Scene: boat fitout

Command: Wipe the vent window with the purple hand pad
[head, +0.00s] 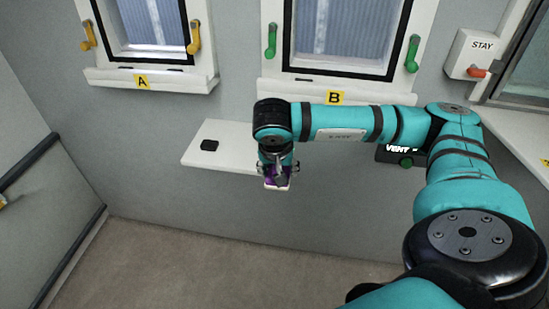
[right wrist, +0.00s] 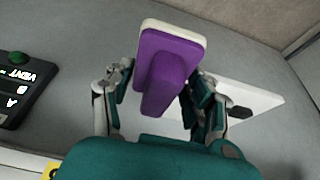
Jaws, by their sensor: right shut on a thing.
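The purple hand pad (right wrist: 168,62) has a purple grip block and a pale pad layer. My right gripper (head: 279,170) is shut on it, a finger on each side, as the right wrist view shows. In the head view the pad (head: 270,183) hangs below the wrist, in front of the white shelf. Window A (head: 145,22) with yellow handles is at upper left. Window B (head: 340,30) with green handles is at upper middle, above and beyond the gripper. A dark panel reading VENT (head: 398,150) is partly behind my right arm. My left gripper is out of view.
A white shelf (head: 205,130) with a small black item (head: 209,145) juts from the wall. A STAY box (head: 475,52) with a red lever is at upper right, above a white counter (head: 525,140). The floor (head: 190,265) below is clear.

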